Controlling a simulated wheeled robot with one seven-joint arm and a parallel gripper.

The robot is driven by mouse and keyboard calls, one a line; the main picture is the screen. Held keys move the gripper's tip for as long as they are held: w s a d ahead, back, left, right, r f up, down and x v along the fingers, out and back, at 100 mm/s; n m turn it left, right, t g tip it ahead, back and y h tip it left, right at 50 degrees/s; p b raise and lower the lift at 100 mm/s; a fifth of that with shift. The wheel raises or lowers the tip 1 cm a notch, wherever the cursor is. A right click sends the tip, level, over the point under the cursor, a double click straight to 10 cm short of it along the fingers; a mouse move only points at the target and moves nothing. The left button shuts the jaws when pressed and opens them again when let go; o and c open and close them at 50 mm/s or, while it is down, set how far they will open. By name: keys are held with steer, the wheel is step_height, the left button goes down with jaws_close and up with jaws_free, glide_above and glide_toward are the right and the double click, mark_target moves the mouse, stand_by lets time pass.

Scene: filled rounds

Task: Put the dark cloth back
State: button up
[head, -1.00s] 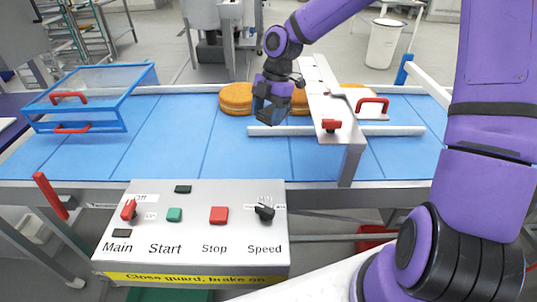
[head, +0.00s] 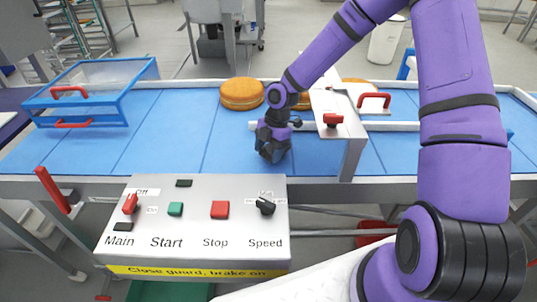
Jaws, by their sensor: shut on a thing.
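My gripper (head: 271,153) is low over the near part of the blue belt (head: 190,140), behind the control panel and left of the metal bridge's post. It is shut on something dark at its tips. I take this to be the dark cloth, but it blends with the dark fingers and its outline is not clear. No other dark cloth shows on the belt or panel. I cannot tell whether the held thing touches the belt.
The control panel (head: 150,203) with red, green and black controls stands in front. A metal bridge (head: 353,155) with a red knob crosses the belt to the right. A blue-framed guard (head: 92,70) stands at left. Brown rounds (head: 242,93) lie behind. The belt's left middle is clear.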

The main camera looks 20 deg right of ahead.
steer(key=shift+f, duration=0.9)
steer(key=o, duration=1.2)
steer(key=shift+f, duration=0.1)
steer(key=v, duration=0.7)
steer(key=shift+d+r, duration=0.1)
steer(key=shift+r, duration=0.25)
